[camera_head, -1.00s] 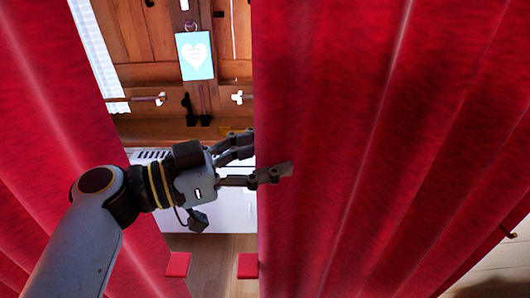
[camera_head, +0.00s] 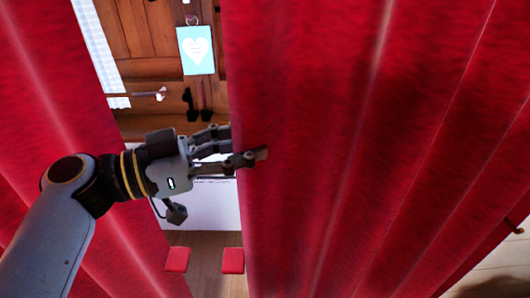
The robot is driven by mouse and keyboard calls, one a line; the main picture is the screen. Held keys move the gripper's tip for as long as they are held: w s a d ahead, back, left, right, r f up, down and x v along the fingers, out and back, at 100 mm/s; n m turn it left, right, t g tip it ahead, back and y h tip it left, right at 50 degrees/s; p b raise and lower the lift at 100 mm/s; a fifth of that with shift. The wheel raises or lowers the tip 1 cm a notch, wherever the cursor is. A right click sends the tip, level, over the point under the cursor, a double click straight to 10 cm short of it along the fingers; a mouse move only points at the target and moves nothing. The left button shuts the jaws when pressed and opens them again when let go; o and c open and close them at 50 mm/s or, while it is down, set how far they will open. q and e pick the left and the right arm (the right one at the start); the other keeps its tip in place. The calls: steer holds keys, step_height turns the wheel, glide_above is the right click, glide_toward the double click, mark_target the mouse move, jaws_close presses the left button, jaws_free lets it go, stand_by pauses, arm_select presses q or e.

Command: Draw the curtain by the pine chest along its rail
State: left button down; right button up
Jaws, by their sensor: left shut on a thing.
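A red curtain (camera_head: 370,120) fills the middle and right of the head view and hangs in long folds. A second red curtain panel (camera_head: 50,120) hangs at the left. A gap between the two panels shows the wood behind. My left gripper (camera_head: 245,145) is shut on the left edge of the right-hand curtain, with one finger in front of the cloth and the others at or behind its edge. My right gripper is not in view. The rail is not in view, and I cannot make out the pine chest for certain.
Two small red pieces (camera_head: 177,259) show low in the gap, above wooden floor.

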arm_select(q)
steer(key=shift+a, duration=0.95)
steer(key=shift+w+d+r, duration=0.1)
steer(key=shift+d, duration=0.05)
steer(key=c, duration=0.9)
jaws_free()
steer(key=shift+w, duration=0.1)
steer(key=shift+v, duration=6.05)
steer(key=shift+c, duration=0.3)
